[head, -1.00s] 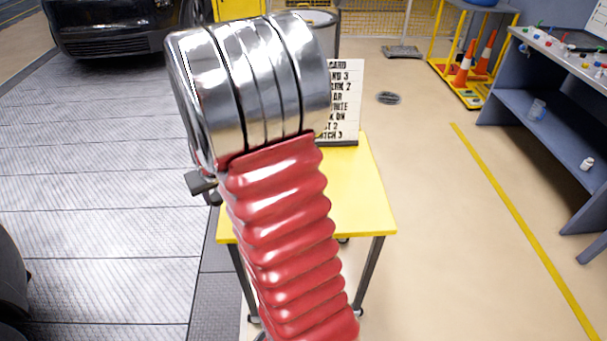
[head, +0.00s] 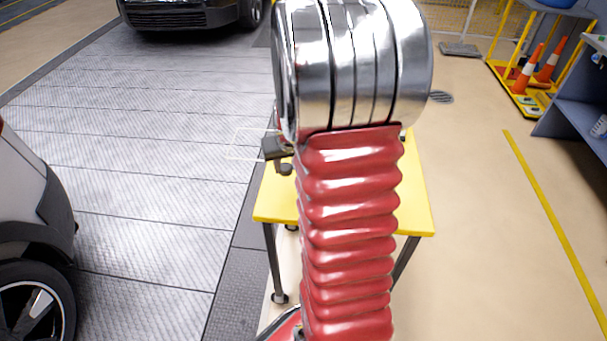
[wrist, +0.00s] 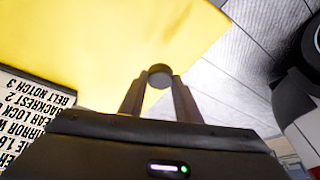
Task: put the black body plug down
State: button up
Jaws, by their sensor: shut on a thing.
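The black body plug (wrist: 160,74) shows in the wrist view as a small dark disc at the fingertips. My gripper (wrist: 159,84) is shut on it, with one dark finger on each side. The plug appears against the yellow table top (wrist: 100,45), close to its edge; no contact with the table is visible, and I cannot tell the height.
A lettered board (wrist: 35,120) shows at the left in the wrist view. A car (head: 30,220) stands at the left in the head view, and another dark car (head: 185,12) is farther back. Orange cones (head: 530,70) and a grey workbench (head: 575,110) are at the right.

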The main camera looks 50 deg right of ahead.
jog(key=shift+f, duration=1.6)
jog(key=shift+f, duration=0.1)
jog(key=shift+f, duration=1.8)
jog(key=o, duration=1.1)
jog(key=shift+r, duration=0.1)
jog(key=v, duration=1.2)
jog(key=shift+a, duration=0.15)
